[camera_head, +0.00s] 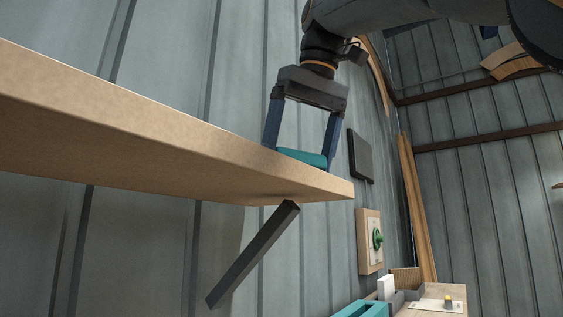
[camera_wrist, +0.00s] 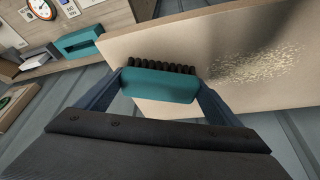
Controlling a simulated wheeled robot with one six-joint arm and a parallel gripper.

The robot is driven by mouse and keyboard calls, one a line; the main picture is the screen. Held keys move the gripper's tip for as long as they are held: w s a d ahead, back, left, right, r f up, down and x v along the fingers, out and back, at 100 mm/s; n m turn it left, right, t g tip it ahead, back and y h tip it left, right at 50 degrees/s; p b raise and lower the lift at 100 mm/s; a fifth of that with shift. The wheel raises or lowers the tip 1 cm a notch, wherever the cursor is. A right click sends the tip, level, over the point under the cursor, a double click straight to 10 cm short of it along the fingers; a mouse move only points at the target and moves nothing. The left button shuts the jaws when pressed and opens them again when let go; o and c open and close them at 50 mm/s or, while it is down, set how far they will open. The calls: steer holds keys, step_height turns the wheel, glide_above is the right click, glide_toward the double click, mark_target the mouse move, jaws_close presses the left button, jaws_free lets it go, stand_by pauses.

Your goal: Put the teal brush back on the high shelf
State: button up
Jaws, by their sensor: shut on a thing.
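The teal brush (camera_wrist: 160,86) is between the two blue fingers of my gripper (camera_wrist: 161,92), which is shut on it. Its dark bristles show along one side in the wrist view. In the head view the brush (camera_head: 303,158) is at the top edge of the high shelf (camera_head: 180,150), near its right end, with my gripper (camera_head: 302,150) above it pointing down. The shelf's edge hides the lower part of the brush, so I cannot tell whether it touches the board. The shelf (camera_wrist: 225,40) fills the upper right of the wrist view, with a patch of pale crumbs on it.
A dark bracket (camera_head: 252,255) supports the shelf from below. A dark panel (camera_head: 361,156) and a board with a green valve (camera_head: 370,241) are on the wall to the right. Below, a bench holds a teal box (camera_head: 364,309) and small items. The shelf's left length looks clear.

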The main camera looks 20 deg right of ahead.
steer(key=o, duration=0.9)
steer(key=shift+p+v, duration=0.45)
steer(key=shift+v, duration=3.45)
steer(key=shift+a, duration=0.1)
